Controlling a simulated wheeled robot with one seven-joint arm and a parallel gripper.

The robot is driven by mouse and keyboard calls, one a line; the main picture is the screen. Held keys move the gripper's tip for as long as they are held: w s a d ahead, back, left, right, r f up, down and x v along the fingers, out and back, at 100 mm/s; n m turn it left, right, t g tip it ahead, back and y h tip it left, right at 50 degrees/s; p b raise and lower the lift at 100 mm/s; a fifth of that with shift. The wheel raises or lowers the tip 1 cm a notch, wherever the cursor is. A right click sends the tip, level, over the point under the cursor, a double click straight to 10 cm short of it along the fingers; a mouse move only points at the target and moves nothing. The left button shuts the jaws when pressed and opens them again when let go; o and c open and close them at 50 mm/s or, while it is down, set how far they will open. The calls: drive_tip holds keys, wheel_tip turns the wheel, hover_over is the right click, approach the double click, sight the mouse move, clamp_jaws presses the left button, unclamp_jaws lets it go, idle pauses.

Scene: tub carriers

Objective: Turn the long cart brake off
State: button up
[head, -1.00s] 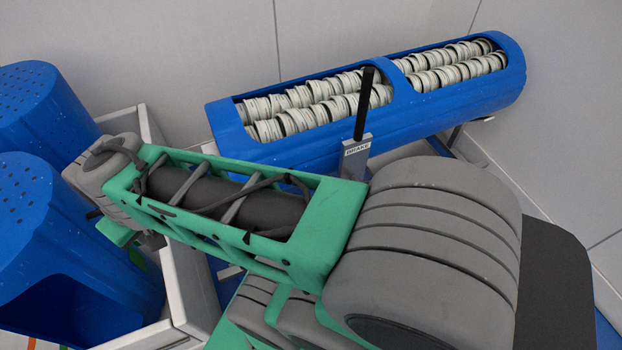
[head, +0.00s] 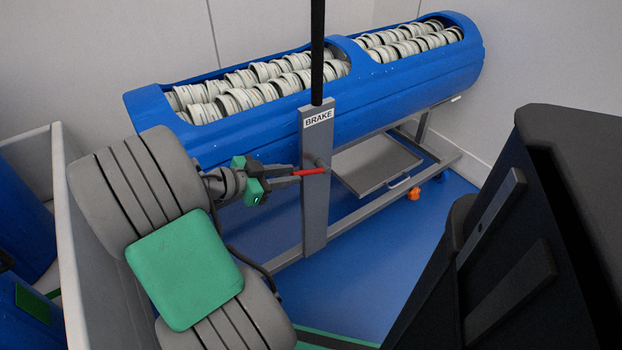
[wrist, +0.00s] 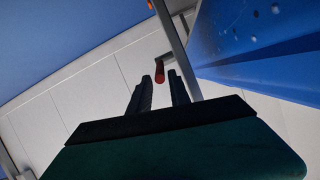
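The long cart (head: 400,97) is a long blue tub on a grey wheeled frame, holding two sections of white cup-like pieces. A grey post (head: 314,225) at its near side carries a BRAKE label (head: 318,118) and a black pole. A red brake handle (head: 312,171) sticks out leftward from the post below the label. My gripper (head: 292,176) is at the handle's left end. In the wrist view, my gripper (wrist: 160,76) has its two dark fingers apart, with the red handle's end (wrist: 160,74) between the tips. Contact cannot be told.
A light grey walled bin (head: 66,240) stands at the left with blue tubs. A grey panel with a handle (head: 375,165) sits low under the cart, near an orange caster part (head: 414,194). The blue floor (head: 370,270) in front of the cart is clear.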

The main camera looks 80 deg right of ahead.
sight(322, 171)
drive_tip(key=b+x, duration=0.1)
drive_tip(key=x, duration=0.7)
drive_tip(key=shift+b, duration=0.4)
clamp_jaws()
idle(0.7)
